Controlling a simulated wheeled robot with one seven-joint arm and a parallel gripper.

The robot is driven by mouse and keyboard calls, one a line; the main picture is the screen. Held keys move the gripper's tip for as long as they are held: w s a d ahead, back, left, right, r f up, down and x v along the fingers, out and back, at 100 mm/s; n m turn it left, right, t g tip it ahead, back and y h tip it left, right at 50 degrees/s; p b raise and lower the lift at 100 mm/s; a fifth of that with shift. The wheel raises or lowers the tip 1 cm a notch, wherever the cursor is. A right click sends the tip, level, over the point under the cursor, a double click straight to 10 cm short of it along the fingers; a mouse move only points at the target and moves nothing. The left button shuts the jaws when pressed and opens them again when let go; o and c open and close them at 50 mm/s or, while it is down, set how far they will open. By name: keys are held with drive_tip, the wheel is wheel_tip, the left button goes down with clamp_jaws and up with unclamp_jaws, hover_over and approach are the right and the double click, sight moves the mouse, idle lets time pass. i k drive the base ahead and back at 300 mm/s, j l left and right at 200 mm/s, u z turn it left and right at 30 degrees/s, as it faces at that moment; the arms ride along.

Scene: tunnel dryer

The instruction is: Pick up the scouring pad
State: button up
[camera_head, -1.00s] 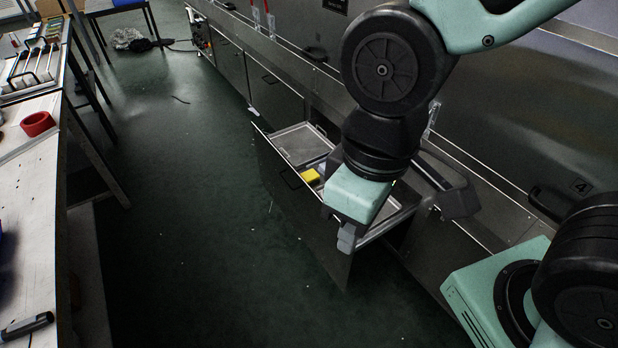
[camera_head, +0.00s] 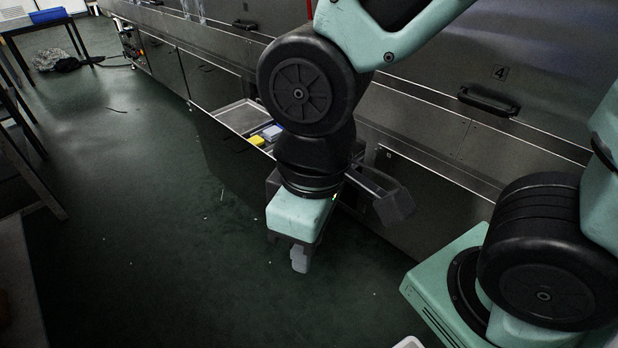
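Either may be the scouring pad; at this size I cannot tell which. My gripper (camera_head: 300,262) hangs pointing down, to the right of and nearer than the blocks, over the dark floor in the picture, and apart from them. Its pale fingers show from one side only, so their gap is hidden. I see nothing held. My arm covers the right part of the drawer.
The machine front (camera_head: 425,135) with handles and a plate marked 4 runs along the right. Dark green floor (camera_head: 130,220) lies open at left. A bench edge (camera_head: 20,290) is at lower left, and a table (camera_head: 45,25) at upper left.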

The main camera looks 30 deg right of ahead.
sight(257, 140)
drive_tip(key=i+l+u, duration=1)
drive_tip(key=l, duration=0.3)
